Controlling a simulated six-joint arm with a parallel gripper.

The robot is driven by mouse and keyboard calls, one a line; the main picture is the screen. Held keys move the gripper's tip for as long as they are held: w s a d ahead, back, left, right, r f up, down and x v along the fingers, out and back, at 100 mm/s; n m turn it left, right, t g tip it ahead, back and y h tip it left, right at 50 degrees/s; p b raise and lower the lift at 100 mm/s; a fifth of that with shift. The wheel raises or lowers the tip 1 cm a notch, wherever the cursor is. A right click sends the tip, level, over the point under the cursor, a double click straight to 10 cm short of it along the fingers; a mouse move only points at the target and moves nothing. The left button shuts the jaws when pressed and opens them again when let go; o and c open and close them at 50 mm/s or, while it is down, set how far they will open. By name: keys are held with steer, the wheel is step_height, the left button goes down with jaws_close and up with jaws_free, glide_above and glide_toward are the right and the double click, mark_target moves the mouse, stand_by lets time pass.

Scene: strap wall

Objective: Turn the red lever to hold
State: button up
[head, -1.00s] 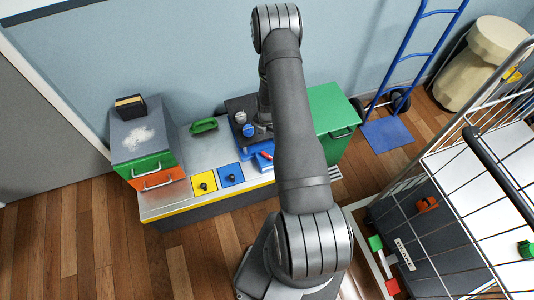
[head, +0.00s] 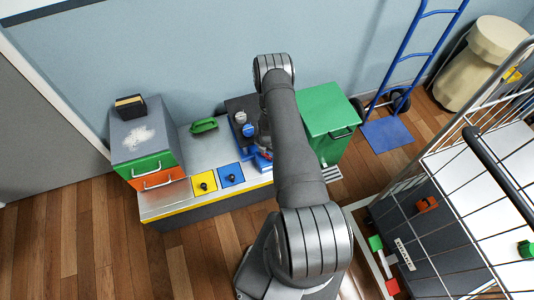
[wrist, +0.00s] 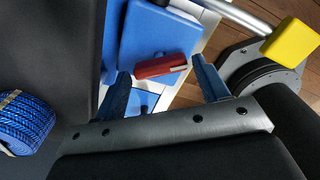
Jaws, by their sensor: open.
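The red lever (wrist: 158,67) shows in the wrist view as a short red bar with a pale mark near its right end. It lies against a blue panel (wrist: 158,35). My gripper (wrist: 163,88) is open, with one blue-grey finger left of the lever and one right of it. The lever appears between the fingertips; I cannot tell whether they touch it. In the head view, a small red part of the lever (head: 267,155) shows beside my arm, which hides most of the gripper. No hold marking is readable.
A rolled blue strap (wrist: 24,122) is at the left of the wrist view. The bench (head: 165,204) carries yellow (head: 204,182) and blue (head: 231,175) knob plates and a green handled object (head: 204,125). A green bin (head: 327,112) stands right of the arm. A wire cage (head: 470,170) is farther right.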

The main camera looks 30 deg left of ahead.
steer(key=shift+f, duration=0.4)
steer(key=c, duration=0.7)
steer(key=shift+m, duration=0.4)
steer(key=m, duration=1.3)
